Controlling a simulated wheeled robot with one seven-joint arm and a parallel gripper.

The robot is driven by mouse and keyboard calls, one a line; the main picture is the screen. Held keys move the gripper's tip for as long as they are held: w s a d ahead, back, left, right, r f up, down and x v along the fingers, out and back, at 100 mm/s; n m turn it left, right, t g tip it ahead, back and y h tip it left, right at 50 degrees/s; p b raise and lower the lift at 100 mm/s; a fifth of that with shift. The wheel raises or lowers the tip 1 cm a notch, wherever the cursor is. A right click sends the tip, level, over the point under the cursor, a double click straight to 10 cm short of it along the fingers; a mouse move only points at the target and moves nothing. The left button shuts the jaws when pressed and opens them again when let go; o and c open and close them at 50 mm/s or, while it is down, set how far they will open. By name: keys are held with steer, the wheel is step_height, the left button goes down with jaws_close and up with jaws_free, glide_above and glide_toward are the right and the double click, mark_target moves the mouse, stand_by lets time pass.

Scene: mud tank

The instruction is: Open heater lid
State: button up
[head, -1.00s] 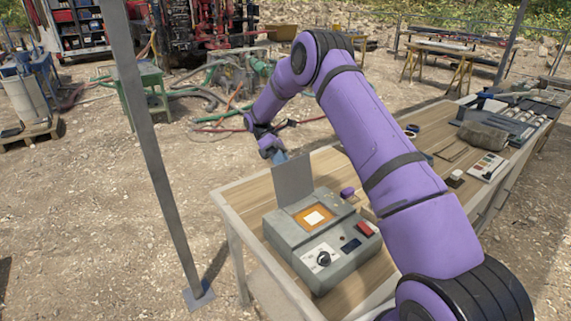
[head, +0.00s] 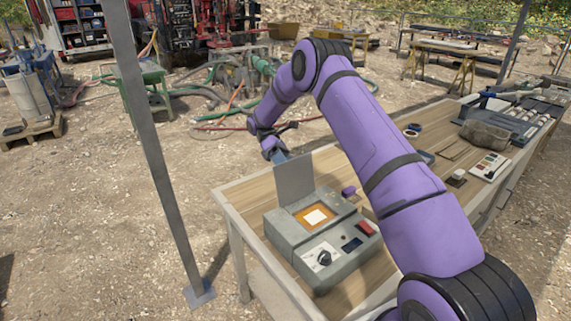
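The heater (head: 330,270) is a grey box with a dial, a small display and a red switch, standing on the wooden table. Its grey lid (head: 294,181) stands upright at the far edge of the box. The square well (head: 315,216) under it is uncovered and shows an orange-lit inside with a white square. My gripper (head: 279,156) is just behind the lid's upper edge, partly hidden by the lid. Whether it touches the lid or how its fingers stand cannot be made out.
A purple-topped knob or item (head: 348,191) lies beside the heater. Further along the table (head: 240,196) are a colour card (head: 490,166), a brown sample (head: 484,135) and trays. A metal post (head: 160,150) stands left of the table. The table's left end is bare.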

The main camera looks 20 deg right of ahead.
steer(key=shift+a+r, duration=0.1)
stand_by(0.5)
steer(key=s+a+r, duration=0.1)
steer(key=s+r, duration=0.1)
steer(key=s, duration=0.6)
steer(key=s+a+r, duration=0.1)
steer(key=s+r, duration=0.2)
steer(key=s, duration=0.4)
steer(key=shift+s, duration=0.4)
